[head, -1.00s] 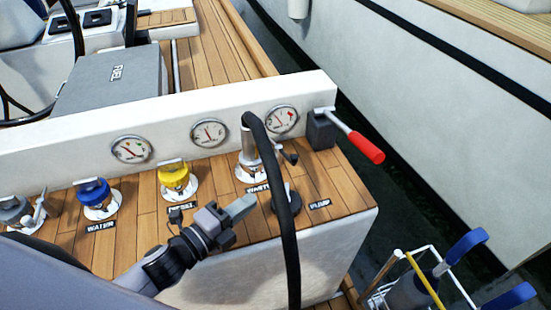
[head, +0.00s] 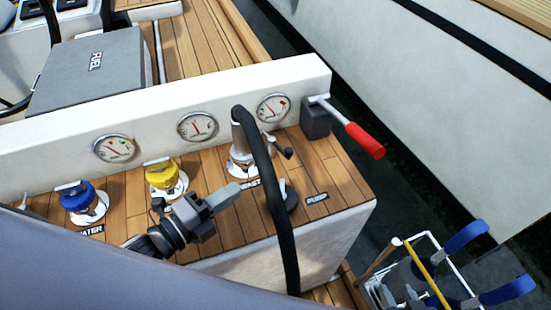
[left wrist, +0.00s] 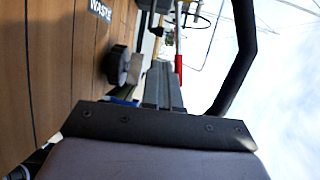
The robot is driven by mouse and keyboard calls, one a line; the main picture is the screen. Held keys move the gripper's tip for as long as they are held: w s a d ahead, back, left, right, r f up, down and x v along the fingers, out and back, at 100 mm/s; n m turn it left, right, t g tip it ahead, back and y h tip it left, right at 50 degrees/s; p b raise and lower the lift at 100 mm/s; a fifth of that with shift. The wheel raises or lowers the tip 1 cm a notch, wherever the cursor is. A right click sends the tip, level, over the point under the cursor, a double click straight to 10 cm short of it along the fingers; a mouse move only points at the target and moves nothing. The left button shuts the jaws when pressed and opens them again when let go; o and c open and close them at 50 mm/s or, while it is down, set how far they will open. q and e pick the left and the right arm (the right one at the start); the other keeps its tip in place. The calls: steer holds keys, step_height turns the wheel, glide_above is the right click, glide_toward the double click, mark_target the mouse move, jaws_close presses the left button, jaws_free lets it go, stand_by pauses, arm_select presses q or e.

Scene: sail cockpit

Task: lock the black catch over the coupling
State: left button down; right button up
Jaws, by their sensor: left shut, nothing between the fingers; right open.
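The coupling (head: 240,138) is a silvery fitting standing on a white flange at the waste inlet, with the end of a black hose (head: 277,195) on it. The black catch (head: 282,149) is a small lever sticking out to the right of the coupling; whether it is locked cannot be told. My left gripper (head: 230,192) is shut and empty, in front of and below the coupling, apart from it. In the left wrist view its fingers (left wrist: 162,88) point up the picture, with the hose (left wrist: 243,60) to their right. My right gripper (head: 401,295) is open at the bottom right.
Yellow (head: 161,174) and blue (head: 77,196) fittings stand to the left. A red-handled lever (head: 362,139) is at the right end of the panel of gauges (head: 197,127). A black round knob (head: 288,196) sits behind the hose. A white wire rack (head: 428,262) is at lower right.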

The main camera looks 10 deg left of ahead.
mark_target(286, 154)
arm_select(q)
steer(key=x, duration=1.3)
steer(key=shift+w+d+p, duration=0.15)
steer(key=shift+w+p, duration=0.05)
steer(key=shift+p, duration=0.2)
steer(key=shift+w+d, duration=0.3)
steer(key=shift+d, duration=0.25)
steer(key=shift+w+d, duration=0.3)
steer(key=shift+d, duration=0.25)
steer(key=shift+s+a, duration=0.1)
